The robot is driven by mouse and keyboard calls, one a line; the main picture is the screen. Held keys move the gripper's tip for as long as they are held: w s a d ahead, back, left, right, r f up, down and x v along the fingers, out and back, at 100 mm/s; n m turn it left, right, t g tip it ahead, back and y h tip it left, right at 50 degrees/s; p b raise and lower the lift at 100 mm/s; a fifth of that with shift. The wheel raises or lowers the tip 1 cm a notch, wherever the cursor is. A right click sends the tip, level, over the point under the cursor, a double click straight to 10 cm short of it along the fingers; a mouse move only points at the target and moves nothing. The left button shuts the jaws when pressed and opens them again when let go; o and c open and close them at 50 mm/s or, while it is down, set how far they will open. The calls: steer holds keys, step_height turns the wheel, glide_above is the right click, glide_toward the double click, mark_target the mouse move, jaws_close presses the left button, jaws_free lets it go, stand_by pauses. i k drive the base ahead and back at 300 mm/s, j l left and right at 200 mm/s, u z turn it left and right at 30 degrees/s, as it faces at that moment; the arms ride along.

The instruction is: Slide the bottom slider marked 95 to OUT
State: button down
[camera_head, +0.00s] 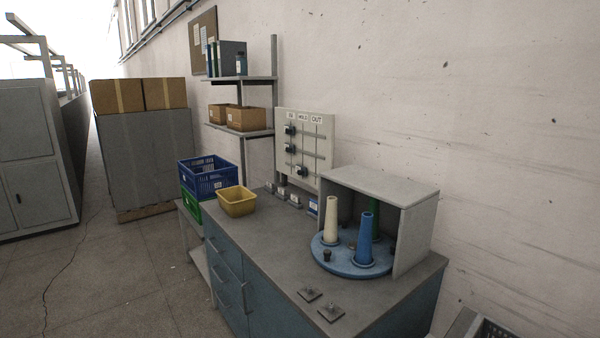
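A pale slider board (327,125) stands upright at the back of the bench, by the wall. Its top has three labels; I read HOLD in the middle and OUT at the right, and the left one looks like IN. Three dark sliders sit on horizontal rails. The top slider (289,130) and the middle slider (289,148) are under the left label. The bottom slider (302,172) is farther right, about under HOLD. The number on it is too small to read. My gripper is not in view.
A grey hood (380,186) over a blue turntable (338,263) with cones stands right of the board, close to its lower right. A yellow bin (237,202) is on the bench (262,238) at left. Blue crate (208,180) and shelves (255,133) lie beyond. Floor at left is clear.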

mark_target(299, 171)
steer(key=u, duration=0.1)
steer(key=i+j, duration=0.35)
steer(key=j, duration=0.25)
steer(key=i+j, duration=0.25)
steer(key=j, duration=0.15)
steer(key=i+j, duration=0.3)
steer(key=i+j+z, duration=0.1)
steer(key=i+j, duration=0.15)
steer(key=j, duration=0.2)
steer(key=i+j, duration=0.25)
steer(key=j, duration=0.15)
steer(key=i+j, duration=0.3)
steer(key=j+z, duration=0.05)
